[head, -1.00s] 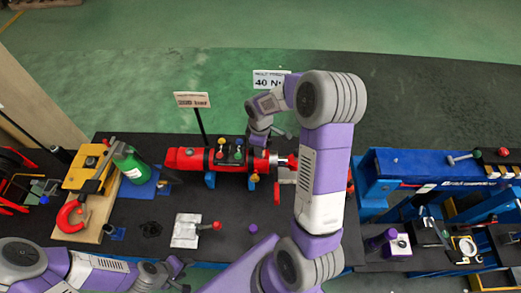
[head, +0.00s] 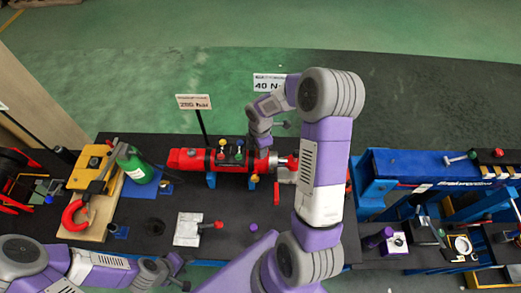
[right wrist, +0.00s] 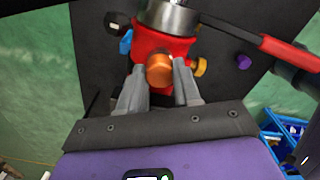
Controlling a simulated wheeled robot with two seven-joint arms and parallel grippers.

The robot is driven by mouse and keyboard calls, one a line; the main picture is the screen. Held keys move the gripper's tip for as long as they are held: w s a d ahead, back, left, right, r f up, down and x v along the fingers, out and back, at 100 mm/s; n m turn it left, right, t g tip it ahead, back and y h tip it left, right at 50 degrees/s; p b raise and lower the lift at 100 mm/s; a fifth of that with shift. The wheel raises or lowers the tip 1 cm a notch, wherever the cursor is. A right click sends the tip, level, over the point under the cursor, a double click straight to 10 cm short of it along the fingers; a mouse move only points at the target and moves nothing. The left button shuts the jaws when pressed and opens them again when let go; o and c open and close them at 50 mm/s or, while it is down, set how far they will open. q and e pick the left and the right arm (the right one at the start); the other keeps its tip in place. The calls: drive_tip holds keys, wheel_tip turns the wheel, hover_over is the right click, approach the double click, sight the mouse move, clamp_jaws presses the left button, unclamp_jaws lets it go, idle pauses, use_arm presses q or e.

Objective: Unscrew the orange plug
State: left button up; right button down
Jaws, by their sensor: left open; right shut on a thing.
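The orange plug (right wrist: 159,70) sits on the red cylinder body (right wrist: 165,45) in the right wrist view. My right gripper (right wrist: 160,78) has a finger on each side of the plug and is shut on it. In the head view my right gripper (head: 262,138) reaches down at the far side of the red cylinder (head: 200,160), and the plug is hidden there. My left gripper (head: 180,273) is open and empty at the lower left, apart from the cylinder.
A yellow knob (head: 254,178) is on the cylinder's near side. A sign on a post (head: 194,102) stands behind it. A white plate with a red-knobbed lever (head: 188,230) lies in front. A green bottle (head: 138,167) is left; a blue bench (head: 415,165) is right.

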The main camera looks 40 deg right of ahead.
drive_tip(key=shift+r+n+p, duration=0.2)
drive_tip(key=shift+n+p, duration=0.3)
drive_tip(key=shift+n, duration=0.7)
drive_tip(key=shift+f, duration=0.1)
drive_tip(key=n+p, duration=0.1)
drive_tip(key=n, duration=0.1)
drive_tip(key=n+p, duration=0.1)
drive_tip(key=shift+r+n, duration=0.2)
drive_tip(key=shift+n, duration=0.2)
drive_tip(key=shift+n+p, duration=0.5)
drive_tip(key=shift+f+n, duration=0.15)
drive_tip(key=shift+n, duration=0.25)
